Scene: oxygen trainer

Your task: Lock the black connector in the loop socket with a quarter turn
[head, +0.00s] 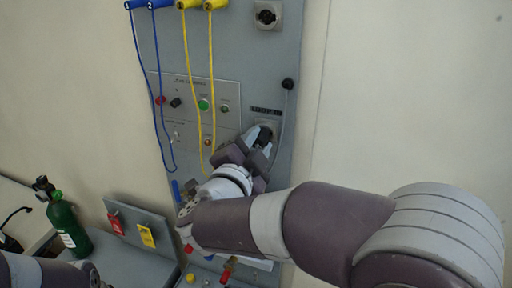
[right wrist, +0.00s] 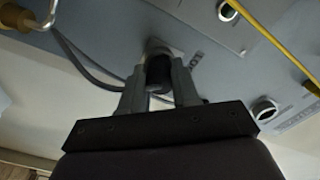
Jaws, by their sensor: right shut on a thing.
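The black connector (right wrist: 158,72) is between the fingers of my right gripper (right wrist: 158,85) in the right wrist view. My right gripper (head: 259,140) also shows in the head view, shut on the connector against the grey panel. The loop socket (right wrist: 160,46) is a light plate right behind the connector; the connector's front end meets it, but its depth and turn are hidden. A grey cable (head: 283,118) hangs from a black knob on the panel down toward the gripper. My left arm shows at the lower left of the head view; its fingers are out of view.
Blue cords (head: 154,90) and yellow cords (head: 212,90) hang down the panel (head: 240,50) left of the gripper. Another socket (head: 267,14) sits at the top. A green cylinder (head: 66,222) stands at the lower left, beside a grey board with red and yellow tags (head: 146,235).

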